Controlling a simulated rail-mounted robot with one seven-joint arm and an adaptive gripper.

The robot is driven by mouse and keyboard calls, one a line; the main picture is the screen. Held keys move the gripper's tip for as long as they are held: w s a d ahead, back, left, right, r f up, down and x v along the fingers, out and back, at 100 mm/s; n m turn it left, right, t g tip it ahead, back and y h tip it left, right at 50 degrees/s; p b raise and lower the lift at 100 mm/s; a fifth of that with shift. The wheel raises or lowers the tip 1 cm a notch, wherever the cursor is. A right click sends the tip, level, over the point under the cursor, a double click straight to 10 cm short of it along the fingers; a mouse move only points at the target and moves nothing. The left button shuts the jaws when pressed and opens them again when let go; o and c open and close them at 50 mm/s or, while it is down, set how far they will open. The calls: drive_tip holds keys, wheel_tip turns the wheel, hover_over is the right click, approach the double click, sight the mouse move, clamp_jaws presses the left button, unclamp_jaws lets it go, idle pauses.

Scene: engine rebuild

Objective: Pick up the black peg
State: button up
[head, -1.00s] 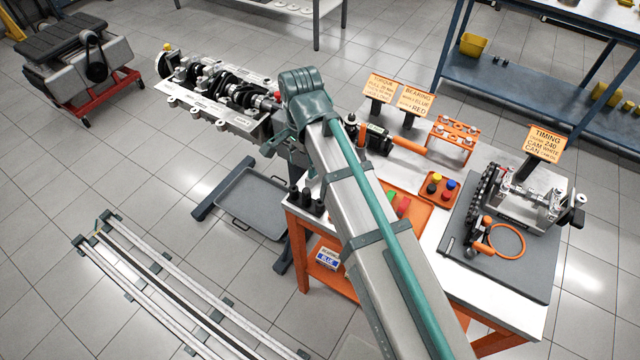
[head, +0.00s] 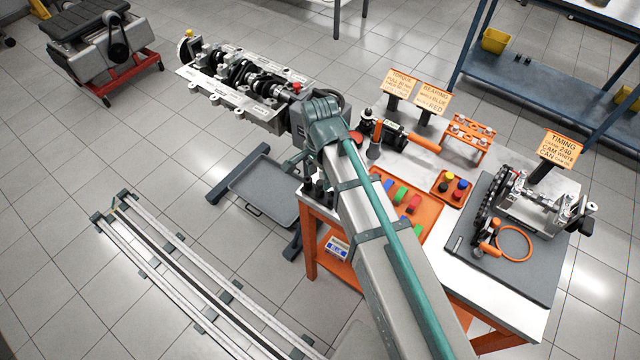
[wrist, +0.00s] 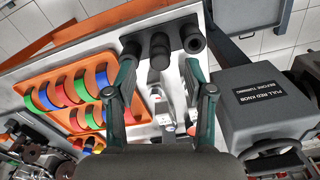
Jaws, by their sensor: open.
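A short black peg (head: 443,187) stands in a small orange tray (head: 436,194) on the workbench, beside red, yellow and blue pegs. The small tray also shows at the lower left in the wrist view, where I cannot make out the black peg. My gripper (wrist: 160,66) is open and empty. Its teal fingers point toward a dark rack of black sockets (wrist: 160,50), well away from the small tray. In the head view my arm mostly hides the gripper.
A larger orange tray (head: 432,222) with coloured curved shells lies beside the small one. The grey-headed engine stand (wrist: 262,108) is close on the right in the wrist view. An orange-handled tool (head: 422,143), signs and a timing fixture (head: 530,205) crowd the bench.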

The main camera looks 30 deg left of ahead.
drive_tip(key=shift+f, duration=1.15)
clamp_jaws()
drive_tip(key=shift+r, duration=0.1)
drive_tip(key=shift+r+p, duration=0.45)
drive_tip(key=shift+p, duration=0.15)
wheel_tip(320, 180, up, 2)
drive_tip(key=shift+r+p, duration=0.1)
drive_tip(key=shift+p, duration=0.7)
drive_tip(key=s+d+r+p, duration=0.2)
drive_tip(key=d+r+p, duration=0.1)
drive_tip(key=d+r, duration=0.2)
drive_tip(key=s+d+r+p, duration=0.2)
drive_tip(key=s+d+r, duration=0.1)
drive_tip(key=d, duration=0.5)
drive_tip(key=shift+s+r+p, duration=0.15)
drive_tip(key=shift+r+p, duration=0.25)
drive_tip(key=shift+r, duration=0.5)
